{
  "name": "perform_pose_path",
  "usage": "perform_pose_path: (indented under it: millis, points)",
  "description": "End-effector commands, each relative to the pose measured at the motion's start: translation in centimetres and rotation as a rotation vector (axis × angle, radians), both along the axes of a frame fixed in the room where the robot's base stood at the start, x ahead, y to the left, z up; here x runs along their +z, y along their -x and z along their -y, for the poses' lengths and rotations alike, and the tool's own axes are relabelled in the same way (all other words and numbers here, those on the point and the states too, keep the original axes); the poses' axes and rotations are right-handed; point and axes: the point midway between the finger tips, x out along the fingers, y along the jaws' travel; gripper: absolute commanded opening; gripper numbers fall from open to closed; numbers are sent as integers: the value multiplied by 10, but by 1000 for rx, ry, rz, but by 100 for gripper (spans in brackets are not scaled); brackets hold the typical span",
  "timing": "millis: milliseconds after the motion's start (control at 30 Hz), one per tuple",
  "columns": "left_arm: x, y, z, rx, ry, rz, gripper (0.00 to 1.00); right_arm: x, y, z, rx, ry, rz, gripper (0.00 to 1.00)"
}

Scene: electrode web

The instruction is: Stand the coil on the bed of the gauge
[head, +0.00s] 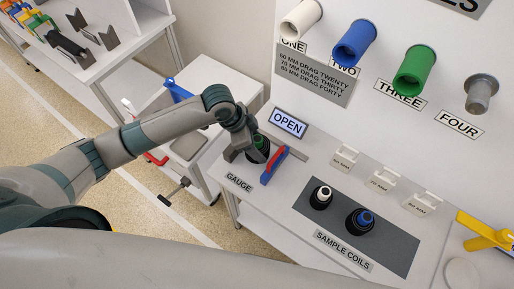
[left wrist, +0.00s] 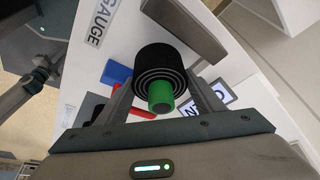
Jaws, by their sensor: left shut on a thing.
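The coil (head: 259,155) is a black roll with a green core, held in my left gripper (head: 254,142) at the gauge. In the left wrist view the black roll (left wrist: 158,68) and its green core (left wrist: 161,97) sit between the two fingers (left wrist: 164,103) of my left gripper. The gauge shows a blue and red piece (head: 272,167) close beside the coil, on its right in the head view, and a grey block (left wrist: 185,25) on the other side. Whether the coil touches the bed cannot be told. My right gripper is not in view.
A lit OPEN sign (head: 288,123) stands behind the gauge, and a GAUGE label (head: 238,182) lies in front. Two coils, white-cored (head: 321,197) and blue-cored (head: 360,221), stand on the grey sample mat (head: 398,245). Coloured pegs (head: 355,44) project from the wall panel.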

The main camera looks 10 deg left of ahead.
Motion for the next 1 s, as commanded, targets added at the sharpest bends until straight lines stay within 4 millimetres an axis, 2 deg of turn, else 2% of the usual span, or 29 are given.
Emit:
perform_pose_path:
  millis: [267,667,700,733,1000]
  points:
    - [-27,0,0,2,1,0,24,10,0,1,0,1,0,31]
    - [-31,0,0,0,1,2,24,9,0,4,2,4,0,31]
    - [-32,0,0,0,0,0,66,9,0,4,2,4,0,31]
    - [-32,0,0,0,0,0,69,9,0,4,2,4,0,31]
    - [-32,0,0,0,0,0,69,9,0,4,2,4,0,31]
